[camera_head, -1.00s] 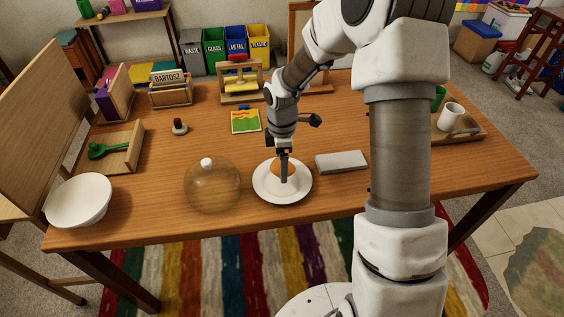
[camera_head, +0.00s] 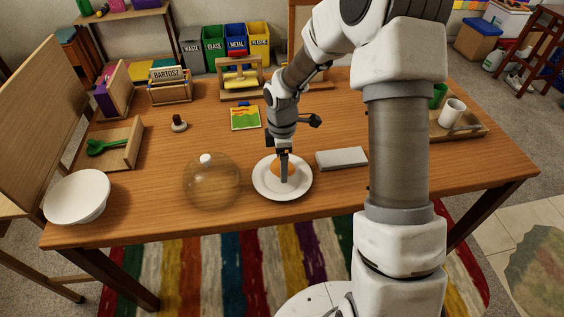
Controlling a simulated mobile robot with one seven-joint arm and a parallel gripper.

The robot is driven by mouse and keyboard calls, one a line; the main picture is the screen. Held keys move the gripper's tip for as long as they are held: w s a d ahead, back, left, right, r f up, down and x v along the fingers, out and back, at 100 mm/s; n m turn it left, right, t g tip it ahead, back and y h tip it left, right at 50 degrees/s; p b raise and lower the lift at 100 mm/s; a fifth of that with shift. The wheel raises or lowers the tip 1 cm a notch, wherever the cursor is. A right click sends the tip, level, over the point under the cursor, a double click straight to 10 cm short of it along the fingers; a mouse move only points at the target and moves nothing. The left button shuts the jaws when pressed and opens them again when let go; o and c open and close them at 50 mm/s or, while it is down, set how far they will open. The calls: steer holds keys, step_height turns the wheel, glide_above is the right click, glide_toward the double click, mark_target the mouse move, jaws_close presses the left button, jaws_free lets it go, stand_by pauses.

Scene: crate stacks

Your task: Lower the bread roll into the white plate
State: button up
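The white plate (camera_head: 262,187) lies on the wooden table near its front edge. The orange-brown bread roll (camera_head: 276,171) shows in the middle of the plate, partly hidden behind my gripper. My gripper (camera_head: 284,180) points straight down over the plate, with its finger in front of the roll. One finger covers the other from this side, so I cannot see the gap between them. I cannot tell whether the roll touches the plate or is held just above it.
A clear dome with a white knob (camera_head: 211,184) stands left of the plate. A grey flat block (camera_head: 341,160) lies to its right. A white bowl (camera_head: 78,198) sits at the table's left front corner. A tray with a white mug (camera_head: 451,112) is at the right.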

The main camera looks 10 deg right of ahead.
steer(key=shift+f+b, duration=0.85)
steer(key=shift+f, duration=0.55)
stand_by(0.4)
steer(key=o, duration=1.1)
steer(key=shift+r, duration=0.15)
step_height(320, 180, up, 17)
steer(key=p, duration=0.4)
steer(key=s+d+r+m+t+p, duration=0.3)
steer(key=s+r+m+t+p, duration=0.2)
steer(key=s+r+m, duration=1.2)
steer(key=s+r+p, duration=0.1)
steer(key=s+r, duration=0.2)
steer(key=s, duration=0.3)
steer(key=shift+r+t, duration=0.2)
steer(key=shift+t, duration=0.1)
